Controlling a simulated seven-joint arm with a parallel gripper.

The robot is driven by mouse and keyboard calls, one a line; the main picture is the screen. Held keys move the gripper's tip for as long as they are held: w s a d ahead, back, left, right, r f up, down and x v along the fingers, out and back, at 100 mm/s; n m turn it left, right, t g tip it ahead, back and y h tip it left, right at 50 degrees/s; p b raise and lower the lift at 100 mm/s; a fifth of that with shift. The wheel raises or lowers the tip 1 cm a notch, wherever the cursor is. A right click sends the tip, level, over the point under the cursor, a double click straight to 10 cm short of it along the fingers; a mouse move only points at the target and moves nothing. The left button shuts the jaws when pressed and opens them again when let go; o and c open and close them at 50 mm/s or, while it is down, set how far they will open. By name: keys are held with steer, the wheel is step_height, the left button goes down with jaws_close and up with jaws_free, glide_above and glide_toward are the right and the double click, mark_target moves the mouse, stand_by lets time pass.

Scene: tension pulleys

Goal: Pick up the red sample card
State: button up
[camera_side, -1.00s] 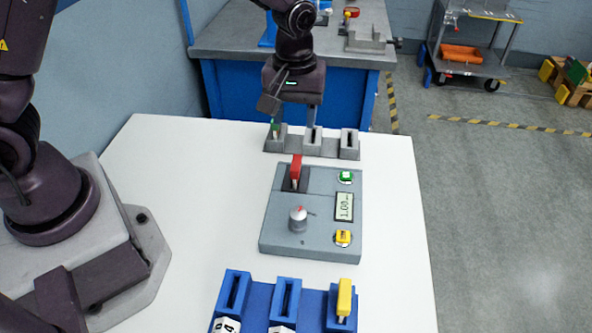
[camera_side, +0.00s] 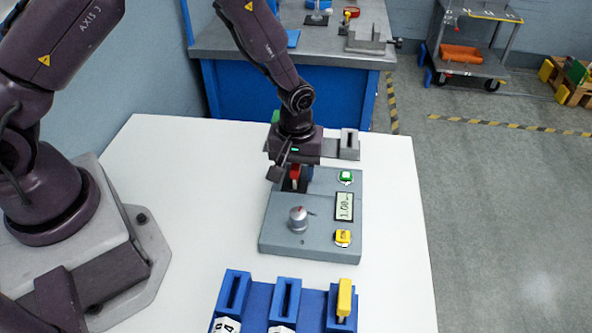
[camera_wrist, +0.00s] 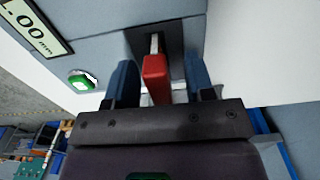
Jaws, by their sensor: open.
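The red sample card (camera_side: 295,172) stands upright in the dark slot of the grey tester (camera_side: 271,226), near its far left corner. In the wrist view the red card (camera_wrist: 156,80) shows between my two fingers, with gaps on both sides. My gripper (camera_wrist: 160,80) is open and holds nothing. In the side view my gripper (camera_side: 294,178) is over the slot, and its body hides the top of the card and part of the slot. I cannot tell exactly how far down the card the fingertips reach.
The tester has a knob (camera_side: 298,219), a display (camera_side: 344,207), a green button (camera_side: 346,177) and a yellow button (camera_side: 343,238). A blue rack (camera_side: 258,306) with a yellow card (camera_side: 344,298) stands in front.

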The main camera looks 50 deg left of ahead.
steer(key=shift+f, duration=0.2)
jaws_close()
steer(key=shift+r, duration=0.1)
steer(key=shift+r, duration=0.6)
steer(key=s+a+r, duration=0.2)
steer(key=s+r, duration=0.9)
steer(key=s, duration=0.3)
steer(key=shift+r, duration=0.3)
steer(key=shift+w+r, duration=0.1)
steer(key=shift+r, duration=2.4)
